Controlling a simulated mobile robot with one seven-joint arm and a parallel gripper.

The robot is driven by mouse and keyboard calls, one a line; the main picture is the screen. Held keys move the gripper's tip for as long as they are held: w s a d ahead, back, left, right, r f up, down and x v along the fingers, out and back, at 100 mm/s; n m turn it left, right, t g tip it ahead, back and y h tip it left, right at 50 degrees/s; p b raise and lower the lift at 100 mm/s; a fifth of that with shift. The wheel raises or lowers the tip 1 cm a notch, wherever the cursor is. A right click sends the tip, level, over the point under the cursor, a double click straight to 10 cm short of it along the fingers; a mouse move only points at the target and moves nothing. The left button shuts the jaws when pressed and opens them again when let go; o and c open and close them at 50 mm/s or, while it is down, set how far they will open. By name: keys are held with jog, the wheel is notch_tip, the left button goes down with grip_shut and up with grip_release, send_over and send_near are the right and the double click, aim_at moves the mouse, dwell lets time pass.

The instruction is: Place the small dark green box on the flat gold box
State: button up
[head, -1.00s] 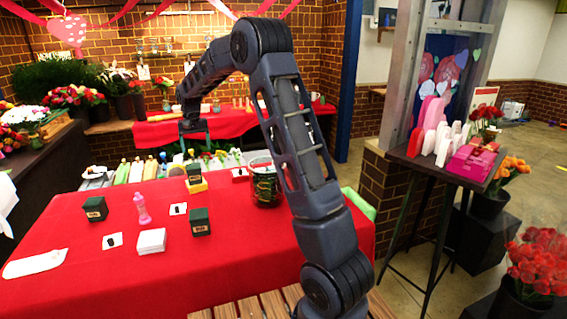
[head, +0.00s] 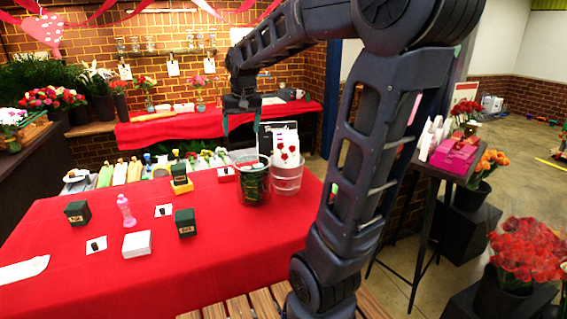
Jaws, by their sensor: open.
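A small dark green box (head: 179,172) sits on a flat gold box (head: 183,187) at the back of the red table. Two more dark green boxes stand apart on the cloth, one at the left (head: 77,213) and one near the middle (head: 185,223). My gripper (head: 240,135) is open, with nothing visible between its fingers. In the picture it appears right of and above the gold box, over the containers; its exact height is hard to tell.
A dark green container (head: 252,188) and a pale bucket (head: 288,180) stand at the table's back right. A pink bottle (head: 126,210), a white stack (head: 137,244) and small cards lie among the boxes. The red table's front right (head: 240,255) is clear.

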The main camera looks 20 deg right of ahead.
jog(key=s+d+f+t, duration=0.1)
jog(key=s+d+f, duration=0.1)
jog(key=s, duration=0.7)
jog(key=s+d+f, duration=0.3)
jog(key=s+d, duration=0.1)
jog(key=s, duration=0.6)
jog(key=shift+d+t, duration=0.2)
jog(key=shift+t, duration=0.2)
